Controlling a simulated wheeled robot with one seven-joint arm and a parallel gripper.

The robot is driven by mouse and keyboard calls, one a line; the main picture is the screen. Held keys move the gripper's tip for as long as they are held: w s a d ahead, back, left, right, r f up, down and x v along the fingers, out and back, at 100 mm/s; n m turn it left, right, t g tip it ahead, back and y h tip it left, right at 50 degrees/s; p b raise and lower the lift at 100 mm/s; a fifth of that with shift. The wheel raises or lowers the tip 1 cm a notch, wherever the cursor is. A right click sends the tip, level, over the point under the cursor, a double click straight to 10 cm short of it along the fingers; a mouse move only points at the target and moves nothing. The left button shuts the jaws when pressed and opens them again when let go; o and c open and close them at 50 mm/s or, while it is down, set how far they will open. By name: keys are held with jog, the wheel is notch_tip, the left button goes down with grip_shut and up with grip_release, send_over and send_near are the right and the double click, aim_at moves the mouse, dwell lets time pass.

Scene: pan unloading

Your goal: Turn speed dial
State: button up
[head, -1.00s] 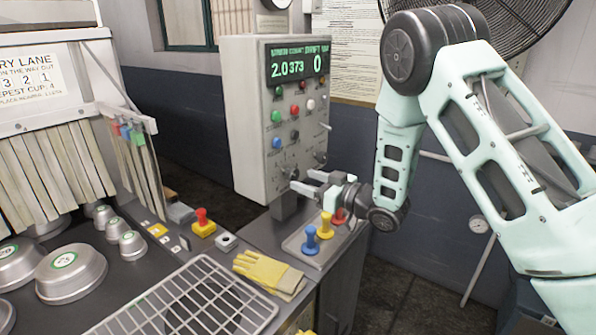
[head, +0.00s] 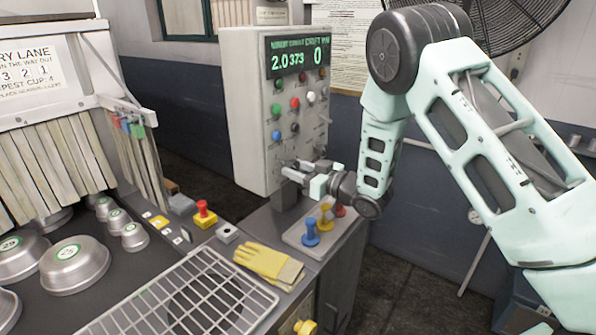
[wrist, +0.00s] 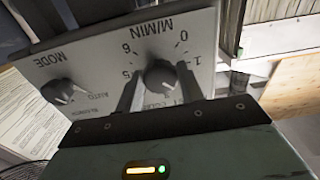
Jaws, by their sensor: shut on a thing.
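The speed dial (wrist: 160,80) is a dark round knob on the grey panel, with an M/MIN scale around it in the wrist view. My gripper (wrist: 160,92) has one finger on each side of this knob and is shut on it. In the head view my gripper (head: 288,168) reaches the lower front of the grey control box (head: 245,125), and its fingers largely hide the dial there. The box's green display reads 2.0, 373 and 0. The dial's exact pointer setting is hard to read.
A second dark knob marked MODE (wrist: 62,91) sits left of the dial. Coloured buttons, including a red one (head: 295,103), are above. Blue (head: 310,235) and yellow levers stand below my gripper. Yellow gloves (head: 268,262) and a wire rack (head: 190,300) lie in front.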

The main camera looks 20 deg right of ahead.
jog(key=shift+n+b, duration=2.1)
jog(key=shift+b, duration=1)
jog(key=o, duration=1)
jog(key=shift+c, duration=0.2)
jog(key=b+v, duration=0.4)
jog(key=v, duration=1.3)
jog(key=shift+s+d+b, duration=0.15)
jog(key=shift+b, duration=0.25)
